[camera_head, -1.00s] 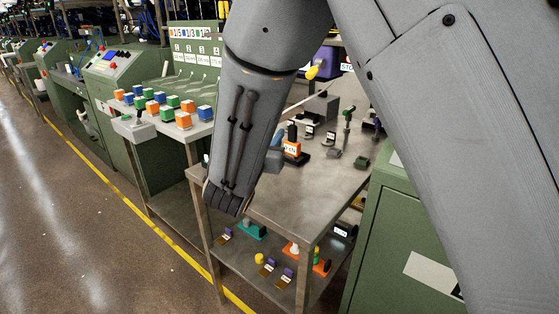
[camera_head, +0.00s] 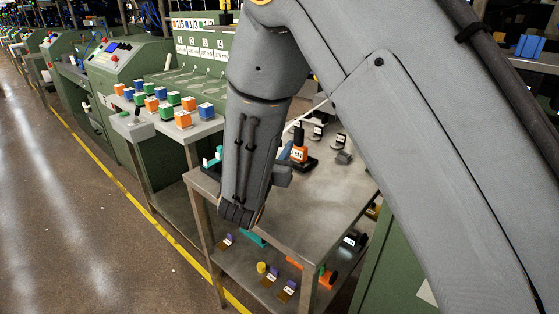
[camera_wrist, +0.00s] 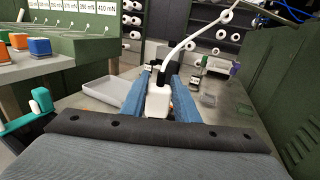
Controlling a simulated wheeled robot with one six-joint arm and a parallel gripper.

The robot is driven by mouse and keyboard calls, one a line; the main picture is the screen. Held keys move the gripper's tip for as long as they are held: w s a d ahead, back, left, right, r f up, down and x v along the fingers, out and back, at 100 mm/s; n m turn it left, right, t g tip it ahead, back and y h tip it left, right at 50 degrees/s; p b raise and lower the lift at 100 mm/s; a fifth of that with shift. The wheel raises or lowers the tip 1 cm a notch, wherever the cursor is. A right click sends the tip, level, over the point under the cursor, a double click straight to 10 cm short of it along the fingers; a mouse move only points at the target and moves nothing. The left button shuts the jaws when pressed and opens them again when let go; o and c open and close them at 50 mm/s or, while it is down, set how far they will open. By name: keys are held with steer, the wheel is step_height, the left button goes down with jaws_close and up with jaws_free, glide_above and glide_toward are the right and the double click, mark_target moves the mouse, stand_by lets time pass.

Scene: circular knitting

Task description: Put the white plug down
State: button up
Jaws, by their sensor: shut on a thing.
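In the wrist view, the white plug (camera_wrist: 158,104) is upright between the two blue fingers of my gripper (camera_wrist: 160,97), which is shut on it. A thin white cord (camera_wrist: 182,46) arcs up and to the right from above the plug. In the head view, my wrist hides the plug and most of my gripper; one blue finger (camera_head: 286,151) shows just right of the wrist, over the metal table (camera_head: 318,195). Whether the plug touches the tabletop cannot be told.
A shallow grey tray (camera_wrist: 100,91) lies left of the plug, and a teal and white piece (camera_wrist: 40,102) stands further left. Small black stands (camera_head: 318,133) are behind. The table's front right is clear.

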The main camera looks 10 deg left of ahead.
steer(key=shift+f, duration=2)
steer(key=shift+f, duration=0.1)
steer(key=o, duration=1)
steer(key=s, duration=0.4)
steer(key=s+a+b, duration=0.1)
steer(key=s, duration=0.7)
steer(key=shift+a, duration=0.4)
